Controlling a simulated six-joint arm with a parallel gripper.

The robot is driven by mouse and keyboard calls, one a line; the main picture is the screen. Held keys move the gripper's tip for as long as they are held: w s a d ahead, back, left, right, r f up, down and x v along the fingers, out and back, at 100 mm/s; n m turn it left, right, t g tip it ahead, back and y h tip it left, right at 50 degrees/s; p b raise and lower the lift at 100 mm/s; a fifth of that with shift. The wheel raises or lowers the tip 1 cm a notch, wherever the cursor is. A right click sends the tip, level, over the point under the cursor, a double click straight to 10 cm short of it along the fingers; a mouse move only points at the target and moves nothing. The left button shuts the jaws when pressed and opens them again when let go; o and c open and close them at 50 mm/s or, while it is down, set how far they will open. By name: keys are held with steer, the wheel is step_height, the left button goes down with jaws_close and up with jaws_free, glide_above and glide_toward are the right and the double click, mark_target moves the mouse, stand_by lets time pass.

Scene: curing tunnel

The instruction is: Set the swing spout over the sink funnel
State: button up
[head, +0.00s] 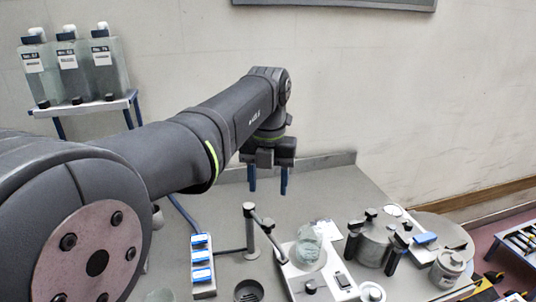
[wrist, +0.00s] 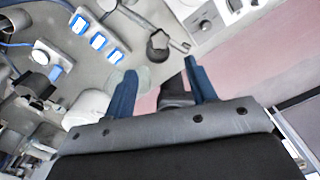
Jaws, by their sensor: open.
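The swing spout (head: 249,232) is a slim grey post in the head view. Its jointed arm slants right and down from the post top, ending beside the glass flask on the white plate unit. The sink funnel (head: 247,291) is a dark round cup at the bottom edge, in front of the post; the spout's arm points away from it. My gripper (head: 268,188) hangs above and behind the post, open, with its blue fingers apart and nothing between them. In the wrist view my gripper (wrist: 160,68) also shows empty; a dark round piece lies beyond it beside a grey rod.
The white plate unit (head: 292,279) carries the glass flask (head: 309,247). A rack with blue-topped pieces (head: 202,266) stands left of the post. A grey lidded vessel (head: 370,240) stands to the right. Bottles (head: 72,65) sit on a shelf at the left. Bare table lies under my gripper.

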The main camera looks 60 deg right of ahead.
step_height(320, 180, up, 7)
steer(key=shift+r, duration=0.2)
